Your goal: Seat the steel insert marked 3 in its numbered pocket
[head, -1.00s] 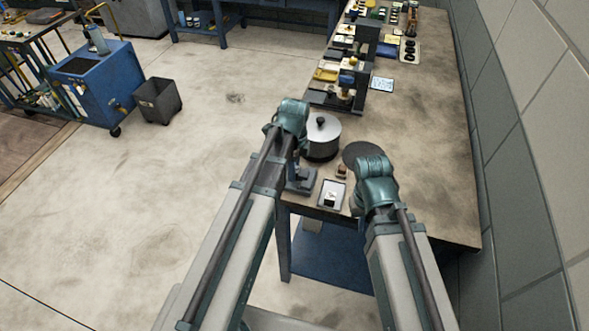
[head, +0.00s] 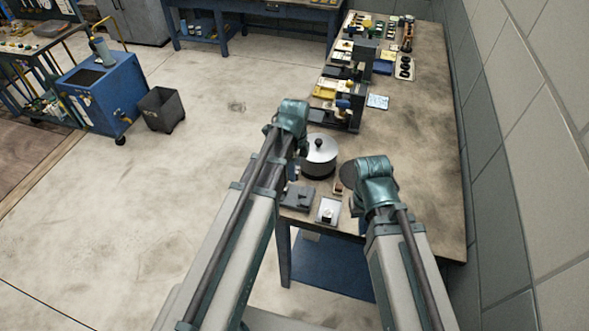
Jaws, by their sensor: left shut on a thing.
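My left gripper (head: 301,146) is at the near left of the bench, beside the lidded pot. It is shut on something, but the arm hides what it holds. My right gripper (head: 359,201) is over the bench's near part, mostly hidden behind its own wrist, and its jaws do not show. A dark grey block (head: 297,199) lies at the bench's near left corner. A small light tray (head: 328,211) with a small pale piece in it lies to its right. No number 3 can be read, and I cannot tell which piece is the insert.
A small brown piece (head: 338,187) and a dark round disc (head: 349,174) lie near my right wrist. Racks and small parts line the bench's far left edge. The bench top (head: 421,130) is clear at right, beside the wall.

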